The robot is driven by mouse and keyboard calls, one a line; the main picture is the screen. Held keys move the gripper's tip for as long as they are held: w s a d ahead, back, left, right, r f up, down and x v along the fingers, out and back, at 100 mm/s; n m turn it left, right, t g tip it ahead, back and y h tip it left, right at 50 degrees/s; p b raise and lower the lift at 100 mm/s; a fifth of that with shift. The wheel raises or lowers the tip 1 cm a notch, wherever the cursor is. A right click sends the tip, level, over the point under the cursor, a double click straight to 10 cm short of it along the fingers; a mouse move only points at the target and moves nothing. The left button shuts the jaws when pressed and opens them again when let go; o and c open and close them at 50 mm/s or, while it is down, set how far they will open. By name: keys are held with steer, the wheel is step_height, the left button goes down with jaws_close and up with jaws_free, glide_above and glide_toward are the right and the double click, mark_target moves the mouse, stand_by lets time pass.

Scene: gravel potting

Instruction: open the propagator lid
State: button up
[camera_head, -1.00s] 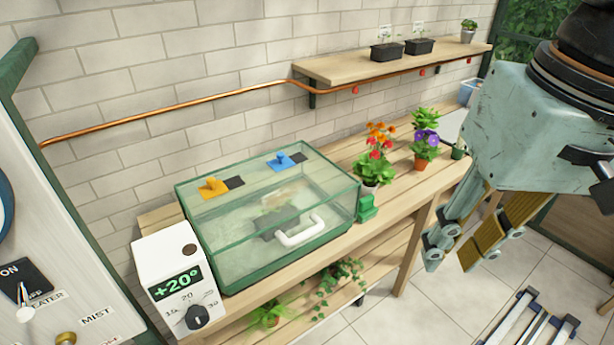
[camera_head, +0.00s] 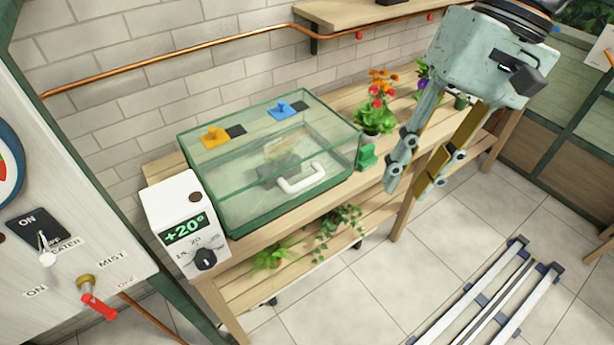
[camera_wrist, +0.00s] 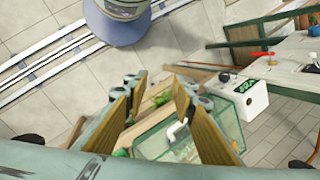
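The propagator (camera_head: 240,212) is a clear box with a green frame on the wooden bench. Its transparent lid (camera_head: 225,160) lies shut on top, with a white handle (camera_head: 302,178) at the front right. Orange and blue vents sit on the lid. A dark tray with a plant shows dimly inside. My gripper (camera_head: 408,188) hangs to the right of the propagator, apart from it, with its fingers spread and nothing between them. In the wrist view my gripper (camera_wrist: 160,85) is open, and the handle (camera_wrist: 177,132) shows beyond and between the fingers.
A white thermostat box (camera_head: 180,222) reading +20° stands at the propagator's left front. Potted flowers (camera_head: 377,108) and a small green object (camera_head: 367,155) stand right of it. A control panel (camera_head: 50,210) is at far left. Rails (camera_head: 480,295) run on the floor.

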steer(key=shift+w+a+f+g+y+p, duration=0.95)
steer(key=shift+w+a+f+g+y, duration=0.4)
steer(key=shift+w, duration=1.65)
steer(key=m+y+p, duration=0.3)
steer(key=y+p, duration=0.2)
steer(key=y, duration=0.4)
glide_toward(315, 179)
steer(key=shift+w+d+r+h, duration=0.15)
steer(key=shift+w+d, duration=0.05)
steer(key=shift+d, duration=0.15)
steer(key=shift+w+d+r+h, duration=0.1)
steer(key=shift+w+d+r, duration=0.05)
steer(key=shift+d, duration=0.25)
steer(key=shift+a, duration=0.1)
steer(key=shift+b+x, duration=0.6)
steer(key=shift+x, duration=6.25)
steer(key=shift+c, duration=0.3)
jaws_close()
